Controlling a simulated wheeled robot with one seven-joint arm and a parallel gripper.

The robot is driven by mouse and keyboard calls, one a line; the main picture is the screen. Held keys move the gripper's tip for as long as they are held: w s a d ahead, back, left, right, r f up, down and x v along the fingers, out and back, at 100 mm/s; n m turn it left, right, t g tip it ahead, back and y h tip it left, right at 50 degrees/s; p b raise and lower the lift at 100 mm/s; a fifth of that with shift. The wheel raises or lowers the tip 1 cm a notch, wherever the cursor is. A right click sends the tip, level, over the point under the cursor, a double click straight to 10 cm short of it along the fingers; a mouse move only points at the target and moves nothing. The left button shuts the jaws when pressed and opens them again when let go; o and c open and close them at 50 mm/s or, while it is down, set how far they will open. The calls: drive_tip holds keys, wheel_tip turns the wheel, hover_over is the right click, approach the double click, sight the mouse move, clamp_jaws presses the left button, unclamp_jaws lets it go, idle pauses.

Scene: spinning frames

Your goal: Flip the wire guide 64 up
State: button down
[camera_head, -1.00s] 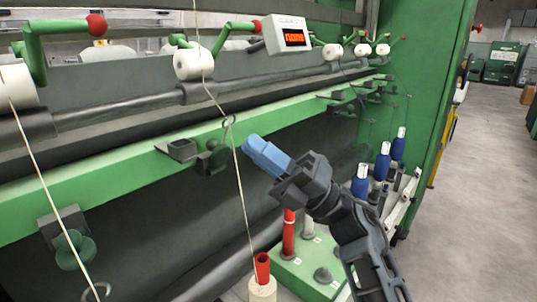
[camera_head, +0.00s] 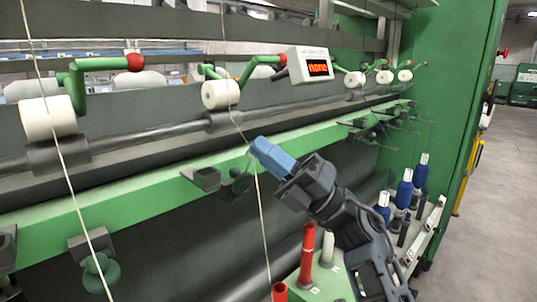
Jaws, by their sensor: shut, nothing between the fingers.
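My gripper (camera_head: 262,153) is shut with blue fingertips, held in front of the green rail (camera_head: 130,201). Its tip overlaps the thread line just above a dark green round thread holder (camera_head: 236,186) on the rail. A thin wire loop beside the tip is mostly hidden, so I cannot tell its tilt or whether I touch it. A white thread (camera_head: 263,215) runs down past the tip. Another dark green round holder (camera_head: 97,274) hangs at the lower left. I can read no number 64 on any guide.
A display box (camera_head: 306,67) with red lettering, green levers with red knobs (camera_head: 134,62) and white rolls (camera_head: 221,94) are above the rail. Red tubes (camera_head: 308,250) and blue bobbins (camera_head: 405,188) stand below right. Open floor (camera_head: 500,215) lies at the far right.

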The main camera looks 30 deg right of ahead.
drive_tip(key=b+v, duration=0.2)
drive_tip(key=v, duration=0.5)
drive_tip(key=shift+s+d+f, duration=0.2)
drive_tip(key=shift+d+f, duration=0.05)
